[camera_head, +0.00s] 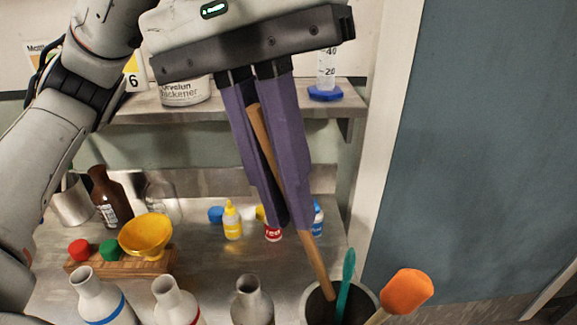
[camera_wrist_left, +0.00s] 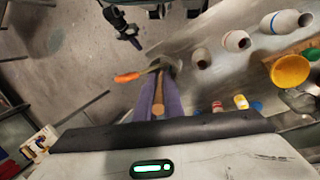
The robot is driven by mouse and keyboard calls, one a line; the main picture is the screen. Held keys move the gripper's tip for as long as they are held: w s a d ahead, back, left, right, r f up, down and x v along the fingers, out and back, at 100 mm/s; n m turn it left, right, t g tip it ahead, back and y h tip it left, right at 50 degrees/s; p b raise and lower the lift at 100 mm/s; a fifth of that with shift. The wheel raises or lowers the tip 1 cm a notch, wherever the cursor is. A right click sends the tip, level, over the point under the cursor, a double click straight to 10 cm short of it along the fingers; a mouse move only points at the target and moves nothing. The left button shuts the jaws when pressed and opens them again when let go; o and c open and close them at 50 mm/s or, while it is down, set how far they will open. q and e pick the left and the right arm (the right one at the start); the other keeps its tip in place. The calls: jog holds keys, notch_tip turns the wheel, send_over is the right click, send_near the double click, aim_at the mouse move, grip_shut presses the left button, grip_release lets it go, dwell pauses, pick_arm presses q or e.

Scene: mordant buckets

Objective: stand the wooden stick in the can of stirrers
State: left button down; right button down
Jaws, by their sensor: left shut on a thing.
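The wooden stick (camera_head: 317,264) is held tilted between the purple fingers of my left gripper (camera_head: 286,222), which is shut on it. Its upper end shows between the fingers, and its lower end is at the mouth of the can of stirrers (camera_head: 368,297). I cannot tell how far inside the rim that end is. The can holds a teal stirrer (camera_head: 348,268) and an orange spatula (camera_head: 406,291); its lower part is cut off by the frame.
White bottles (camera_head: 101,297) and a grey bottle (camera_head: 252,300) stand left of the can. A yellow bowl (camera_head: 146,234) sits on a wooden block behind. Small dropper bottles (camera_head: 232,222) stand near the back wall. A shelf (camera_head: 225,108) crosses behind my gripper.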

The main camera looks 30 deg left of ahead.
pick_arm(q)
jog(key=shift+w+a+f+b+x, duration=0.1)
jog(key=shift+w+a+b+x, duration=0.15)
jog(key=shift+b+x, duration=1.5)
jog(key=shift+w+a+f+b+x, duration=0.15)
jog(key=shift+w+b+x, duration=0.2)
jog(key=shift+b+x, duration=1.4)
jog(key=shift+w+a+r+b+x, duration=0.1)
jog(key=shift+w+a+b+x, duration=0.15)
jog(key=shift+b+x, duration=1.5)
jog(key=shift+d+f+p, duration=0.25)
jog(key=shift+f+p, duration=0.45)
jog(key=c, duration=1.8)
grip_release()
jog(key=p+v, duration=0.2)
jog(key=v, duration=0.8)
jog(key=shift+p, duration=0.35)
